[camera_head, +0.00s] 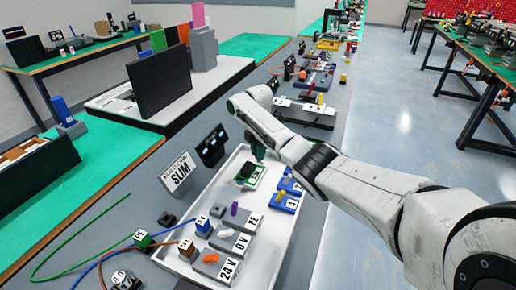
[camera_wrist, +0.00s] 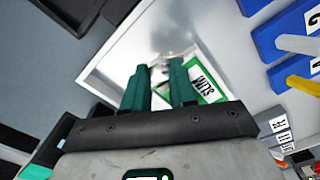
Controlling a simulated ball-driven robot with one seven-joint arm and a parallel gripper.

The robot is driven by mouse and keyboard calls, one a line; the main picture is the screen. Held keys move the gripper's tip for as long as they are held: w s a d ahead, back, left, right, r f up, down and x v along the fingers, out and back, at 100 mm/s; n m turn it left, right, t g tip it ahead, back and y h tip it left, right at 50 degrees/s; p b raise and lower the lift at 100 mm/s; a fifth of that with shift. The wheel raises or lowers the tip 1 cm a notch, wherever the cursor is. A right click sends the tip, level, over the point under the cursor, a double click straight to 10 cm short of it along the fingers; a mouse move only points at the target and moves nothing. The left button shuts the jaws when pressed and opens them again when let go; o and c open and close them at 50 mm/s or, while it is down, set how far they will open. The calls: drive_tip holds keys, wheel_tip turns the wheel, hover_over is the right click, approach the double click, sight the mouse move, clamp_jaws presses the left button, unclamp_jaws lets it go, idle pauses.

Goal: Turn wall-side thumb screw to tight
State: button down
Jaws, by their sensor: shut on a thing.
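My gripper (camera_head: 257,152) points down over the far end of the white tray, above a green-edged piece (camera_head: 252,177) with a dark block on it. In the wrist view, the two green fingers (camera_wrist: 161,72) are close together around a small greyish thing at their tips, which looks like the thumb screw. The fingers hide most of it, so its turn position cannot be told. The green-edged piece also shows in the wrist view (camera_wrist: 212,95), with a white label beside the right finger.
The white tray (camera_head: 281,246) holds blue blocks (camera_head: 288,187) on the right and grey blocks labelled 24V, 0V and PE nearer me. Coloured wires lie at the lower left.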

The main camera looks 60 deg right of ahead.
drive_tip(key=m+p, duration=0.2)
drive_tip(key=m, duration=0.3)
drive_tip(key=shift+r+m, duration=0.15)
drive_tip(key=shift+m, duration=0.15)
drive_tip(key=m, duration=0.5)
drive_tip(key=shift+m+p, duration=0.4)
drive_tip(key=shift+m, duration=0.3)
drive_tip(key=c, duration=0.9)
unclamp_jaws()
wheel_tip(320, 180, up, 11)
drive_tip(key=shift+f, duration=0.2)
